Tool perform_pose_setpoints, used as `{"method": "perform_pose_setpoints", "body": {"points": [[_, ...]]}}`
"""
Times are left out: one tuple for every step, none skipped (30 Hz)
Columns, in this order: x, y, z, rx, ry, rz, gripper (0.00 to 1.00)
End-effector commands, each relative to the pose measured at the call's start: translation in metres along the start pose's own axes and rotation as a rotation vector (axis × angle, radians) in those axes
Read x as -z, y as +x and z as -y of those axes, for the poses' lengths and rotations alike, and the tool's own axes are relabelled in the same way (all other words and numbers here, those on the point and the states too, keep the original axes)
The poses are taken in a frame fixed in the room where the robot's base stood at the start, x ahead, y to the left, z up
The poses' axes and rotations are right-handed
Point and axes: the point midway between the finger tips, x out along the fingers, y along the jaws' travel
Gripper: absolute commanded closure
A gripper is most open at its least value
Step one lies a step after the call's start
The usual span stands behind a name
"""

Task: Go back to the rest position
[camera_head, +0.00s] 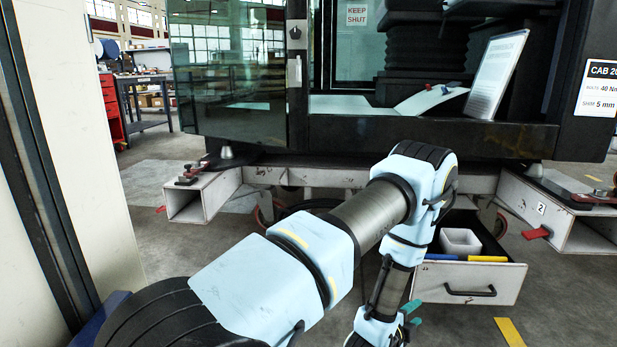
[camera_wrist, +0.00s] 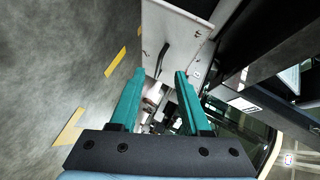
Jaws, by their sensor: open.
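My gripper (camera_head: 412,314) hangs low at the end of my bent arm, just left of the open drawer (camera_head: 425,285) in the head view. Its two teal fingers also show in the wrist view (camera_wrist: 158,77). They stand apart with nothing held between them. In the wrist view the drawer's pale front (camera_wrist: 182,30), with its dark handle (camera_wrist: 163,58), lies beyond the fingertips. My forearm hides part of the trolley's middle in the head view.
The drawer holds a white square container (camera_head: 460,242) and blue and yellow items (camera_head: 487,258). The black cab (camera_head: 370,132) rests on a pale trolley frame (camera_head: 203,197) with red latches. A pale panel (camera_head: 80,140) stands close at left. Open floor (camera_head: 165,240) lies between.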

Motion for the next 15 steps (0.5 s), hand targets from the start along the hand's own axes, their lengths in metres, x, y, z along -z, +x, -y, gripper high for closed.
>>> {"method": "perform_pose_setpoints", "body": {"points": [[-0.006, 0.002, 0.013, -0.011, -0.029, 0.023, 0.53], [-0.010, 0.002, 0.018, -0.022, -0.050, 0.038, 0.53], [-0.015, 0.003, 0.025, -0.038, -0.079, 0.059, 0.53], [-0.020, 0.003, 0.032, -0.049, -0.103, 0.076, 0.53], [-0.025, 0.003, 0.037, -0.062, -0.128, 0.095, 0.53], [-0.032, 0.002, 0.047, -0.079, -0.166, 0.122, 0.53], [-0.038, 0.001, 0.055, -0.093, -0.198, 0.146, 0.53], [-0.044, -0.001, 0.064, -0.107, -0.233, 0.171, 0.53], [-0.054, -0.006, 0.077, -0.128, -0.287, 0.211, 0.53], [-0.061, -0.010, 0.087, -0.143, -0.332, 0.243, 0.53], [-0.069, -0.015, 0.098, -0.159, -0.379, 0.277, 0.53], [-0.079, -0.024, 0.110, -0.180, -0.443, 0.324, 0.53], [-0.087, -0.031, 0.120, -0.195, -0.491, 0.360, 0.53], [-0.093, -0.039, 0.128, -0.209, -0.541, 0.396, 0.53], [-0.102, -0.052, 0.140, -0.227, -0.606, 0.445, 0.53]]}}
